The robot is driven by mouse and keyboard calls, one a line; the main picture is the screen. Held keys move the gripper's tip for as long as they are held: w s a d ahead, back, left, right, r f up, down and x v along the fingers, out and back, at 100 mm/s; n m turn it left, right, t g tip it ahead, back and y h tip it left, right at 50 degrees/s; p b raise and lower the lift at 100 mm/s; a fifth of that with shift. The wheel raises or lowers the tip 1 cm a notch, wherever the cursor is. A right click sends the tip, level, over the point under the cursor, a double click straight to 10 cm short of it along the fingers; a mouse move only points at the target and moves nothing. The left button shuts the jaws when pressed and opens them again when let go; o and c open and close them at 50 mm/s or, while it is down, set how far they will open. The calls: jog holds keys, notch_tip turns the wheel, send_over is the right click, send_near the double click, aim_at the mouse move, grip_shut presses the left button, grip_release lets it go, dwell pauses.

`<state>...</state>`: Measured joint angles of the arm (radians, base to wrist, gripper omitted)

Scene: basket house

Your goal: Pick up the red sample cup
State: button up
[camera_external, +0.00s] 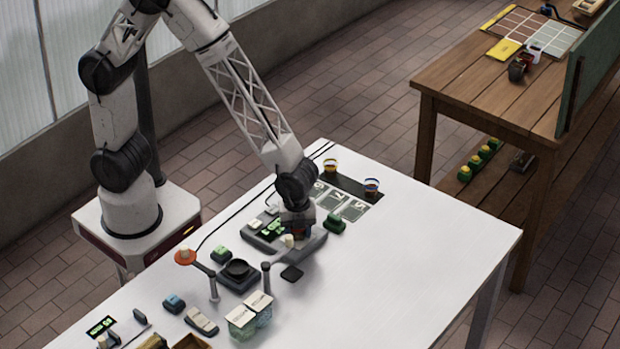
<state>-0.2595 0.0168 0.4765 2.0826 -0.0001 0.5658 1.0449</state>
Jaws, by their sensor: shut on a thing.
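My gripper (298,228) points down over the white table, near its middle. It is shut on a small cup (299,232) with dark red and blue tints. The fingers hide most of the cup, and I cannot tell whether its base touches what lies below. Two other small cups with coloured bands stand at the far side of the table. One cup (330,166) is at the left end of a dark strip, and the other cup (371,187) is at its right end.
The table's right side is clear. A wooden bench (455,78) stands behind.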

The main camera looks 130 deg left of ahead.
jog(key=shift+r, duration=0.1)
jog(key=shift+r, duration=0.7)
notch_tip(320, 180, up, 2)
jog(key=shift+r, duration=0.1)
jog(key=s+d+r, duration=0.1)
jog(key=s+d, duration=0.3)
jog(key=s, duration=1.1)
jog(key=shift+s, duration=0.25)
jog(key=shift+r, duration=0.1)
jog(key=shift+w+a, duration=0.1)
jog(key=w+a+n, duration=0.1)
jog(key=w+a, duration=0.1)
jog(key=a, duration=0.1)
jog(key=w+a+n, duration=0.1)
jog(key=w+a, duration=0.1)
jog(key=a, duration=0.2)
jog(key=w+a+n, duration=0.1)
jog(key=w+a, duration=0.2)
jog(key=shift+a+r, duration=0.15)
jog(key=shift+a, duration=0.25)
jog(key=w+a+n, duration=0.3)
jog(key=w+a, duration=0.1)
jog(key=a, duration=0.9)
jog(key=shift+w+f, duration=0.15)
jog(key=shift+f, duration=0.2)
